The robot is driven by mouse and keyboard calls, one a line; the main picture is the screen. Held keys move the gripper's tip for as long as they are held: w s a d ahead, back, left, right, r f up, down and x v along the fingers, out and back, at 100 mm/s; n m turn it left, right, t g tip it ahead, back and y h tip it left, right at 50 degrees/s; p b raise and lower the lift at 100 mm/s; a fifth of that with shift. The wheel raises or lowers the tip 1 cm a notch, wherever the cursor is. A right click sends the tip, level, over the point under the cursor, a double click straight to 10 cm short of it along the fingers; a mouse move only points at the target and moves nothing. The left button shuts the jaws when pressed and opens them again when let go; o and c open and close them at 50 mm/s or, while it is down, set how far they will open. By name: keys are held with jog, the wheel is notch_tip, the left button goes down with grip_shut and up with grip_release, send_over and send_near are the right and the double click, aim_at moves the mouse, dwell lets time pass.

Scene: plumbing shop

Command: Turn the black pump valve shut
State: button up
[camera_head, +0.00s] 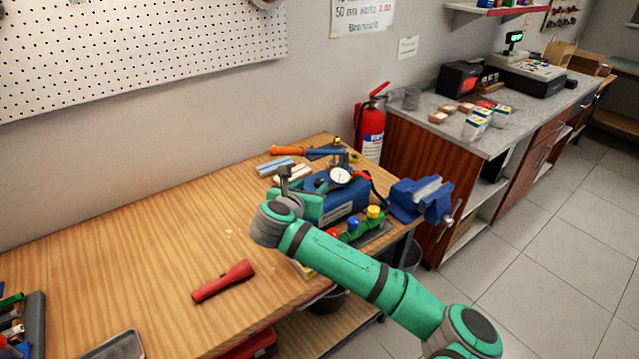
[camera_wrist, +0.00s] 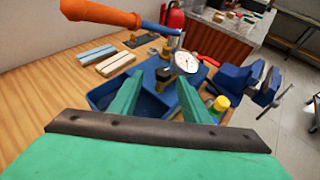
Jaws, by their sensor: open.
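The blue test pump (camera_head: 345,197) stands on the wooden bench, with a white dial gauge (camera_head: 340,175) on top. Its lever has an orange handle (camera_head: 288,151) pointing left. In the wrist view the orange handle (camera_wrist: 100,12) crosses the upper left, and the gauge (camera_wrist: 187,62) is just right of centre. The black valve (camera_wrist: 164,75) shows as a small dark knob left of and below the gauge. My gripper (camera_wrist: 160,80) is open, its green fingers on either side of the knob in the picture. I cannot tell whether they touch it. In the head view my wrist hides the valve.
A blue vise (camera_head: 420,198) is at the bench's right end. Colour-capped valves (camera_head: 353,224) stand before the pump. Light blocks (camera_head: 290,173) lie behind it. A red torch-like tool (camera_head: 223,282) lies on the bench. A fire extinguisher (camera_head: 369,130) stands behind. The bench's left middle is clear.

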aim_at(319, 182)
jog(key=shift+d+x, duration=0.2)
jog(key=shift+x, duration=1.05)
jog(key=shift+d+x, duration=0.2)
jog(key=shift+x, duration=1)
jog(key=shift+r, duration=0.1)
jog(key=c, duration=1)
jog(key=shift+c, duration=0.2)
